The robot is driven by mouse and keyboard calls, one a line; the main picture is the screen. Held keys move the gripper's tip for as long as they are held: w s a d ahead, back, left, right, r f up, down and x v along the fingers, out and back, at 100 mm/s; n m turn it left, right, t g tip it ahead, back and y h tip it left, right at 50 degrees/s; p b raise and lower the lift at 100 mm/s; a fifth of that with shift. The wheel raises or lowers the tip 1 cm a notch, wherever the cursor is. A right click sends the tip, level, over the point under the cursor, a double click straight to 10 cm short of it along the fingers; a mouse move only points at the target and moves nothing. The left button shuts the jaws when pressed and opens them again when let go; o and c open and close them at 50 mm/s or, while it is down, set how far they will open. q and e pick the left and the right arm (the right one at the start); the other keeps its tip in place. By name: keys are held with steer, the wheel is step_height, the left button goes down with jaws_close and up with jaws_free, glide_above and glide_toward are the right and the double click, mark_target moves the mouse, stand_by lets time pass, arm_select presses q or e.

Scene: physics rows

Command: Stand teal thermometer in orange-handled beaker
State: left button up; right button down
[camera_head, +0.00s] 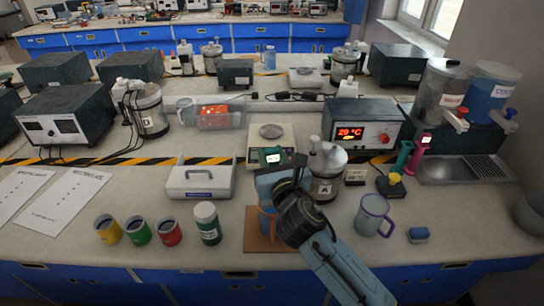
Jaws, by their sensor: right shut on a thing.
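A teal piece with a white label (272,155), which looks like the top of the teal thermometer, shows just above my right gripper (272,178). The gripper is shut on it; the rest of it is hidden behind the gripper. Below the gripper, a beaker with orange showing (265,223) stands on a brown mat (254,240). My gripper and forearm hide most of the beaker, and I cannot tell whether the thermometer reaches inside it. My left gripper is not in view.
Green (401,158) and magenta (420,152) sticks stand farther right.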

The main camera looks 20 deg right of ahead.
steer(key=shift+f+b, duration=3.05)
steer(key=shift+f, duration=1.35)
steer(key=c, duration=1)
jaws_free()
steer(key=shift+o, duration=0.2)
steer(key=s, duration=1.3)
steer(key=shift+s, duration=0.2)
steer(key=shift+a, duration=0.1)
